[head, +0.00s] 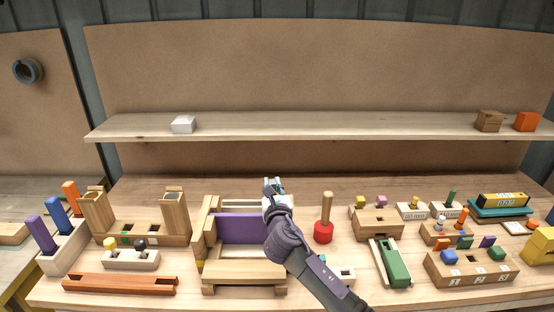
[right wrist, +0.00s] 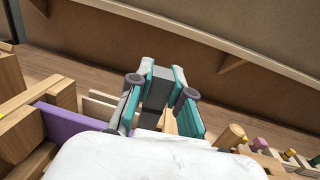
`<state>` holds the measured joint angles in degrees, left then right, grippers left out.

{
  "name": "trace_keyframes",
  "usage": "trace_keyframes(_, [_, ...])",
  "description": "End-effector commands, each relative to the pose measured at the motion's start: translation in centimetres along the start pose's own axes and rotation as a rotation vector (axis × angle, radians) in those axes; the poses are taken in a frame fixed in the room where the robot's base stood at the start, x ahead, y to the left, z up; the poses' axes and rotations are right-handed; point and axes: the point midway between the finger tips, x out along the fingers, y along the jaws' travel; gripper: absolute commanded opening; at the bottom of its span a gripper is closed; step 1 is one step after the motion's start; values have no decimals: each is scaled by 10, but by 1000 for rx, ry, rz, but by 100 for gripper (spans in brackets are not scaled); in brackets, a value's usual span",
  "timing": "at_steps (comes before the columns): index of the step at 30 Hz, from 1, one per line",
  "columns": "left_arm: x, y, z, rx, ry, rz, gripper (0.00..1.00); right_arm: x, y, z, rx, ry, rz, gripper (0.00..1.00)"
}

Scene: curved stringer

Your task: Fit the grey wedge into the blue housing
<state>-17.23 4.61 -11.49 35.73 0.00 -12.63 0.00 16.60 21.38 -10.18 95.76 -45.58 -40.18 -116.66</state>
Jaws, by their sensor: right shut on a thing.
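My right gripper (head: 274,186) reaches up over the right end of the wooden frame with the purple panel. In the right wrist view its teal fingers (right wrist: 164,72) are shut on a dark grey block (right wrist: 158,92), which looks like the grey wedge. Its lower part is hidden by my white gripper body. In the head view the held piece is too small and covered to make out. I cannot pick out a blue housing in either view. My left gripper is not in view.
The wooden frame (head: 245,268) with its purple panel (head: 238,228) stands just left of my right arm. A red base with a wooden peg (head: 323,232) stands close on the right. A shelf (head: 330,124) runs behind. Several toys crowd the bench's right side.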

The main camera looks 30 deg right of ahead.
Motion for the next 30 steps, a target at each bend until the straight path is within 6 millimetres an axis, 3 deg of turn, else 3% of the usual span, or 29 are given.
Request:
trace_keyframes(1, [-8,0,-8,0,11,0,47,19,-9,12,2,-2,-34,0])
trace_keyframes(3, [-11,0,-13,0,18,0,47,36,-18,18,-2,-3,-66,0])
trace_keyframes(8, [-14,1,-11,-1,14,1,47,57,-30,25,-7,-5,-108,0])
trace_keyframes(24, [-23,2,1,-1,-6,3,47,59,-32,28,-5,-4,-114,0])
trace_keyframes(30, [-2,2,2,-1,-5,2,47,58,-32,2,-3,-4,-114,0])
